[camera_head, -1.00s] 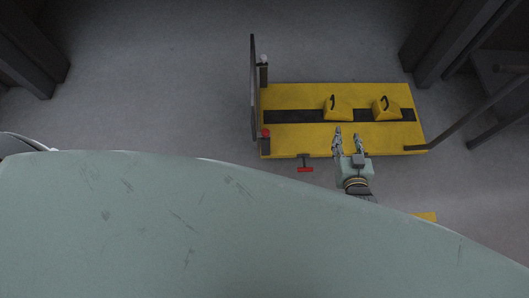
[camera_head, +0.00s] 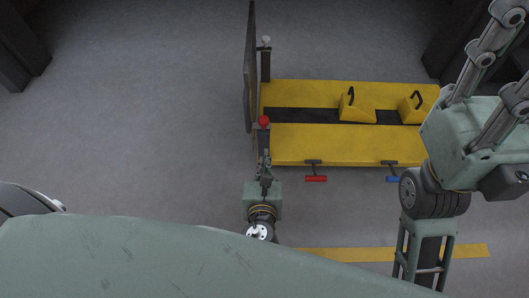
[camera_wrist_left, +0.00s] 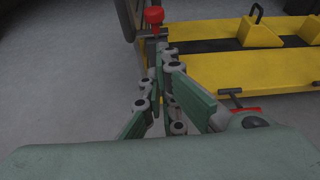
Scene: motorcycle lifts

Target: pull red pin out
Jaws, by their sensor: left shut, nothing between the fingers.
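The red pin (camera_head: 264,121) has a rounded red head and sits upright on a dark post at the near left corner of the yellow lift (camera_head: 330,152). It also shows at the top of the left wrist view (camera_wrist_left: 153,16). My left gripper (camera_head: 265,154) is shut and empty, with its fingers pointing up the picture just below the pin's post. A gap shows between its fingertips and the red head. My right gripper (camera_head: 512,48) is at the upper right, its fingers spread apart and partly cut off by the picture edge.
A dark upright panel (camera_head: 250,75) stands at the lift's left end, beside a far post with a pale knob (camera_head: 266,41). A red pedal (camera_head: 316,178) and a blue pedal (camera_head: 392,179) stick out at the front. Yellow wedges (camera_head: 357,108) sit on the lift. Floor at left is clear.

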